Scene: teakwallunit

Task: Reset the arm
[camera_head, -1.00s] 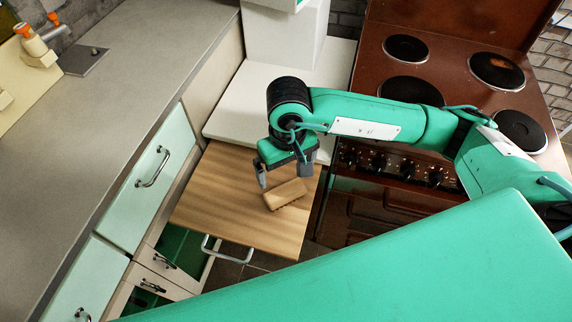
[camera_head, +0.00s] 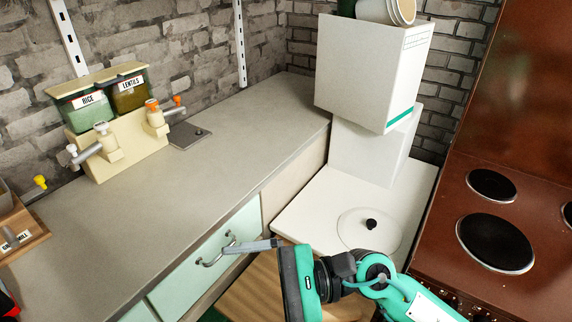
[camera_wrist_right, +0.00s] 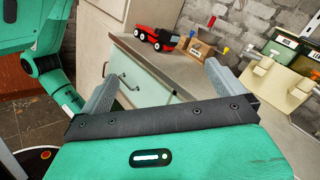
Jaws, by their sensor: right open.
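My right arm is teal and comes in from the lower right in the head view. Its gripper (camera_head: 245,246) is raised beside the mint drawer front, with a grey finger pointing left and overlapping the drawer handle in the picture. In the right wrist view the gripper (camera_wrist_right: 165,85) has its two grey fingers wide apart with nothing between them. I cannot tell whether a finger touches the handle. My left gripper is not seen in either view.
A wooden pull-out board (camera_head: 250,292) lies below the gripper. The mint drawer (camera_head: 205,270) is under the grey counter (camera_head: 225,165). A white box (camera_head: 370,75) and brown stove (camera_head: 455,255) stand right. Dispensers (camera_head: 120,150) and a red toy truck (camera_wrist_right: 157,38) are on the counter.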

